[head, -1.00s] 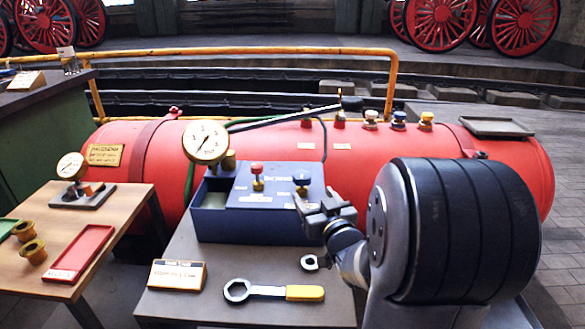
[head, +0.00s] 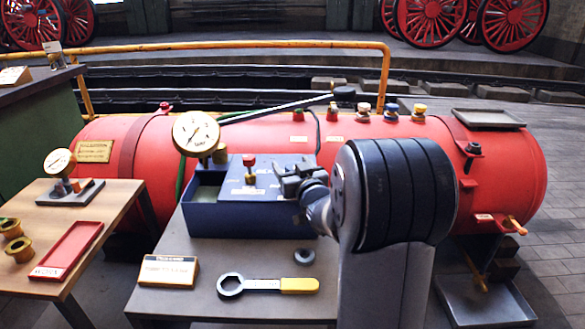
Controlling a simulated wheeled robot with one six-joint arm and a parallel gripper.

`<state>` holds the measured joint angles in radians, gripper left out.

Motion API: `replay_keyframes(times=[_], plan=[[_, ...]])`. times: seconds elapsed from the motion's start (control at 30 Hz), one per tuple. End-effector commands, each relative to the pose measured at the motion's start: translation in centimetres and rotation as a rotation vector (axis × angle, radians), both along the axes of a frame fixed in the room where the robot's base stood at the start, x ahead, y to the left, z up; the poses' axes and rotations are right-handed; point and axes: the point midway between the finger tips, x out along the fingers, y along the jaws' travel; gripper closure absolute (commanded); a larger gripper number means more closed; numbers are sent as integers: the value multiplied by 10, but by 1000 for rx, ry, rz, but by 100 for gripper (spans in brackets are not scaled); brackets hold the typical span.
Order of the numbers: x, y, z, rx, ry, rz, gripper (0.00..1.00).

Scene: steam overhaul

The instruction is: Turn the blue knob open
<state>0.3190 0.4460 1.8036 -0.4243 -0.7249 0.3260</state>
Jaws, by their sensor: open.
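My gripper (head: 297,178) is open over the right part of the blue box (head: 255,222) on the grey bench. In the earlier picture a blue knob stood on this box; now my gripper covers that spot, so I cannot tell whether the jaws are around the knob or touching it. A red knob (head: 249,162) stands upright on the box to the left of my gripper. Another blue knob (head: 390,109) sits on top of the red boiler (head: 140,152), behind my gripper and apart from it. The turn of the box's blue knob cannot be seen.
A gauge (head: 196,134) stands at the box's left rear. A yellow-handled wrench (head: 268,285), a dark ring (head: 304,257) and a sign (head: 168,270) lie on the bench (head: 200,305). A wooden table (head: 105,225) with a red tray (head: 67,250) is at left.

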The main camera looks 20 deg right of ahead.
Motion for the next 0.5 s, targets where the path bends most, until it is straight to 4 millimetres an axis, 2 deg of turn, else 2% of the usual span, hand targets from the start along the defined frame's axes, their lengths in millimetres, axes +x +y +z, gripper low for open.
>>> replay_keyframes(times=[0.2, 0.5], plan=[[0, 0, 0, 0, 0, 0, 33], [0, 0, 0, 0, 0, 0, 57]])
